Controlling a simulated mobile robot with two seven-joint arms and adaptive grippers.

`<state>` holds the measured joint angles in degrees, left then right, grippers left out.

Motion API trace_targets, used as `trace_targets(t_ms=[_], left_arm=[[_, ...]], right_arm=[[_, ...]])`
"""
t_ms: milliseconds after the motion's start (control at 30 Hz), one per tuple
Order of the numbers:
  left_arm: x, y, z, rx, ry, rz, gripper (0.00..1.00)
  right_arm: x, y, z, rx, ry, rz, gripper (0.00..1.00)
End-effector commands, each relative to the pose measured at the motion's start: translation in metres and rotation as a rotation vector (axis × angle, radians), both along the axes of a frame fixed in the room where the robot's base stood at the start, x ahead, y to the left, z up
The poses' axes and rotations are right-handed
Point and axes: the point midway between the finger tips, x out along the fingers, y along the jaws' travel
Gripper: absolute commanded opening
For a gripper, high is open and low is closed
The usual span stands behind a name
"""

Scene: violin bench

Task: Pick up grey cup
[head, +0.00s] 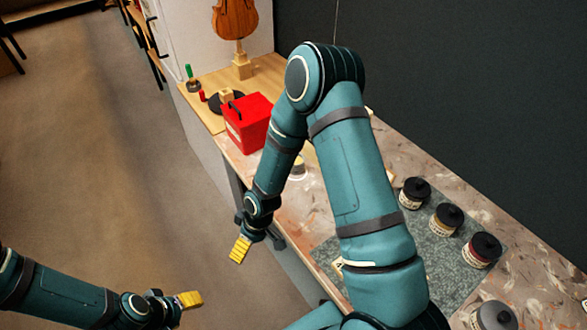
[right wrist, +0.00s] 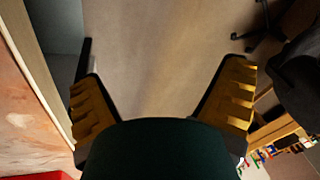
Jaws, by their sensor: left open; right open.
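A grey, round-topped object (head: 497,316) stands on the bench at the lower right of the head view, cut off by the frame's bottom; it may be the grey cup, but I cannot tell it from a jar. My right gripper (head: 240,250) is beyond the bench's front edge, over the floor, far to the left of that object. In the right wrist view its yellow fingers are spread, with bare floor between them (right wrist: 163,95). My left gripper (head: 188,300) is low on the left over the floor, open, with nothing seen in it.
Several black-lidded jars (head: 448,218) stand on or beside a grey-green mat (head: 452,273). A red box (head: 248,122) sits farther back on the bench (head: 478,197), near a violin (head: 235,18) on a stand. A small pale item (head: 298,166) is partly hidden by my right arm.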

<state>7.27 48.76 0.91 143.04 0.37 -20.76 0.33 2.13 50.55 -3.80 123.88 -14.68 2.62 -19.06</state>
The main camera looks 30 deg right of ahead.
Motion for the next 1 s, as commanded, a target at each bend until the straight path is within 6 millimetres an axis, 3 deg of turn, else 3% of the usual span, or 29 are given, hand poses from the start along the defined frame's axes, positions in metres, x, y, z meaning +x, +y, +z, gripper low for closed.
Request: trace_targets(t_ms=[33, 167, 300, 400, 600, 1000], left_arm=[[-0.002, 0.0, -0.011, 0.0, 0.004, -0.003, 0.57], [-0.005, -0.001, -0.023, -0.002, 0.012, -0.009, 0.57], [-0.008, -0.001, -0.033, -0.004, 0.017, -0.013, 0.57], [-0.009, -0.001, -0.038, -0.004, 0.02, -0.015, 0.57], [-0.01, -0.001, -0.041, -0.004, 0.022, -0.017, 0.57], [-0.008, -0.001, -0.048, -0.004, 0.018, -0.017, 0.57]], right_arm=[[0.027, -0.01, -0.009, -0.057, -0.026, 0.154, 0.94], [0.08, -0.045, -0.007, -0.231, -0.036, 0.532, 0.94], [0.128, -0.084, 0.011, -0.418, 0.0, 0.823, 0.94], [0.153, -0.106, 0.029, -0.529, 0.042, 0.965, 0.94], [0.174, -0.13, 0.051, -0.631, 0.099, 1.078, 0.94], [0.174, -0.205, 0.052, -0.635, 0.104, 1.08, 0.94]])
